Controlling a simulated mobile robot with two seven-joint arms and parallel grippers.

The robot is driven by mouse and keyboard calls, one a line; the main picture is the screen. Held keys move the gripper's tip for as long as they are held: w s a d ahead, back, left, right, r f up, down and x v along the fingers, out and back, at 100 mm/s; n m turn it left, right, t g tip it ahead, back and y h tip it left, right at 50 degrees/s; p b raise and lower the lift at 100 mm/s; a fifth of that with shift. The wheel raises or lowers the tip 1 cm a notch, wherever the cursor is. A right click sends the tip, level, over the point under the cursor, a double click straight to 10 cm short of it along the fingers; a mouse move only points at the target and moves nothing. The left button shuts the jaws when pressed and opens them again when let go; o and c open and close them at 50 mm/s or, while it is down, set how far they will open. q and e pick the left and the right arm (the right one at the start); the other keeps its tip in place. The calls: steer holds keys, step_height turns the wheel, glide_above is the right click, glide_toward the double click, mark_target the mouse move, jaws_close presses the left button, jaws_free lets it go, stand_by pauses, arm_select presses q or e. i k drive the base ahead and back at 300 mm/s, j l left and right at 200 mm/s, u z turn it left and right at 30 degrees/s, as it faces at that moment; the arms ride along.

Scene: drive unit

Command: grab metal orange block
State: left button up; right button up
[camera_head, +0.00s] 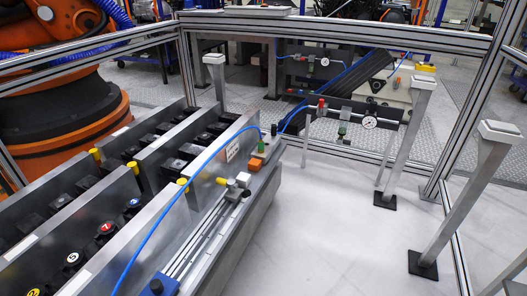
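Neither of my grippers shows.
Grey metal rows (125,222) with dark and numbered round parts fill the left. A blue hose (160,217) arches over them. A large orange robot (60,110) stands behind a metal frame. Slanted posts (465,200) stand at right; the white floor (330,230) between is clear.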

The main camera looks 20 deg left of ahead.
mark_target(255, 165)
steer(key=i+u, duration=0.1)
steer(key=i, duration=0.6)
steer(key=i+l+u, duration=0.15)
steer(key=i, duration=0.6)
